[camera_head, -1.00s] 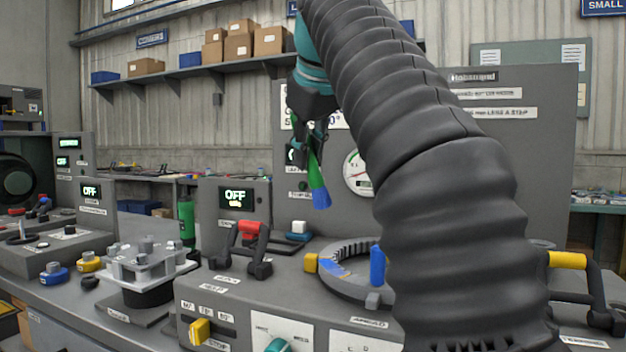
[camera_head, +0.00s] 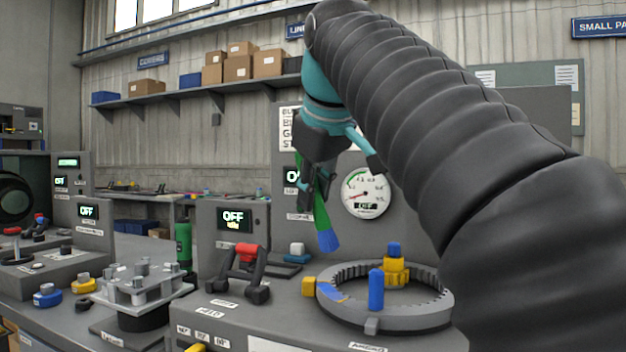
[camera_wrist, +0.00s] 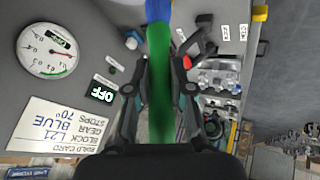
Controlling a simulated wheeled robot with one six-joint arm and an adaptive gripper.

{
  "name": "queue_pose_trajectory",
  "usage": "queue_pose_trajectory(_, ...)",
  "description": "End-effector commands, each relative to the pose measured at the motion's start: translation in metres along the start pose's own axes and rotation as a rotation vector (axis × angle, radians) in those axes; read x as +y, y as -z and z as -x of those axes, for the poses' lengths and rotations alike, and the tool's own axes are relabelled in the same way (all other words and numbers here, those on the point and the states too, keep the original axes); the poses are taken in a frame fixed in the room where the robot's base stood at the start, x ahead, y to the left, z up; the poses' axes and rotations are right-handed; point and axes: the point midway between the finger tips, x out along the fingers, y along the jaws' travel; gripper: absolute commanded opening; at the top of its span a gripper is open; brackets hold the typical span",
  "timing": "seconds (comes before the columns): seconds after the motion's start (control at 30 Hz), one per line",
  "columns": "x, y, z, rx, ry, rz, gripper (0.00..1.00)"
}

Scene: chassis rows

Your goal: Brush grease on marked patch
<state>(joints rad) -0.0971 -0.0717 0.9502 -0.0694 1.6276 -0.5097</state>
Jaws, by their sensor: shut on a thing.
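My gripper (camera_head: 314,180) is shut on a brush with a green handle (camera_head: 320,212) and blue tip (camera_head: 328,241). The brush hangs tip down and slightly tilted, in the air above and behind the ring gear. In the wrist view the green handle (camera_wrist: 160,85) runs between the fingers (camera_wrist: 160,100), with the blue tip at the top edge. The grey toothed ring gear (camera_head: 425,309) lies on the bench fixture. A blue marked patch (camera_head: 332,292) shows on its left rim. The brush tip is apart from the patch.
A blue peg (camera_head: 376,290) stands at the ring's front and a yellow block with a blue top (camera_head: 396,268) at its back. A red-topped black handle (camera_head: 246,262) is to the left. A gauge panel (camera_head: 366,193) stands behind. A bolted plate fixture (camera_head: 140,285) is further left.

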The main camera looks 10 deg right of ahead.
Motion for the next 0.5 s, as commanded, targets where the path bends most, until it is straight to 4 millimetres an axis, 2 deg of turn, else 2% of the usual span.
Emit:
queue_pose_trajectory(0.2,-0.009,-0.014,-0.021,-0.001,0.000,-0.001,0.00)
queue_pose_trajectory(0.5,-0.016,-0.024,-0.039,0.000,0.000,0.000,0.00)
